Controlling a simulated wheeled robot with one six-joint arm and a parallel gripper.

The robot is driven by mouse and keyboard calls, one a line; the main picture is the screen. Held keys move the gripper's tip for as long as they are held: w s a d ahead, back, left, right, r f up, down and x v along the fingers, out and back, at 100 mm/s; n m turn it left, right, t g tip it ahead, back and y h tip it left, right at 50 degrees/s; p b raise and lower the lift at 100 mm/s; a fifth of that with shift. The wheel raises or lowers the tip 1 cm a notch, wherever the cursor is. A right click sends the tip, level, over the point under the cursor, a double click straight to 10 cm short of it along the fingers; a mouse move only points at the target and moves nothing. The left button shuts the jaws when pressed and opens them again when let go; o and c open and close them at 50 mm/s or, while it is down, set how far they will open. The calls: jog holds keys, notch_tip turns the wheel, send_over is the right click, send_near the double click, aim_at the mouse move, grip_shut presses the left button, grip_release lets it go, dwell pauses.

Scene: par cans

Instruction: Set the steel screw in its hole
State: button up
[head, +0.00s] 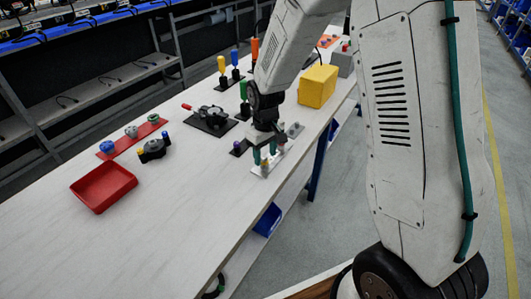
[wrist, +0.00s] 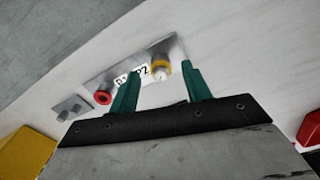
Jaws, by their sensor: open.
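A metal plate (wrist: 132,62) with a printed label lies on the table; it also shows in the head view (head: 258,172). A red ring (wrist: 103,98) with a dark centre is at its left end, and a yellow ring (wrist: 161,64) is near its right end. A pale round piece, apparently the steel screw (wrist: 160,73), shows at the yellow ring; how deep it sits cannot be told. My gripper (wrist: 160,72) is open, with its green fingers on either side of the yellow ring and screw. In the head view my gripper (head: 265,157) is low over the plate.
A small grey plate with knobs (wrist: 70,108) lies just beyond the red ring end. A yellow box (head: 318,86) stands farther back. The table's front edge is close by.

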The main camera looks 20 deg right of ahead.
jog(key=shift+r, duration=0.1)
notch_tip(320, 180, up, 8)
dwell(0.4)
jog(key=shift+f, duration=0.2)
dwell(0.8)
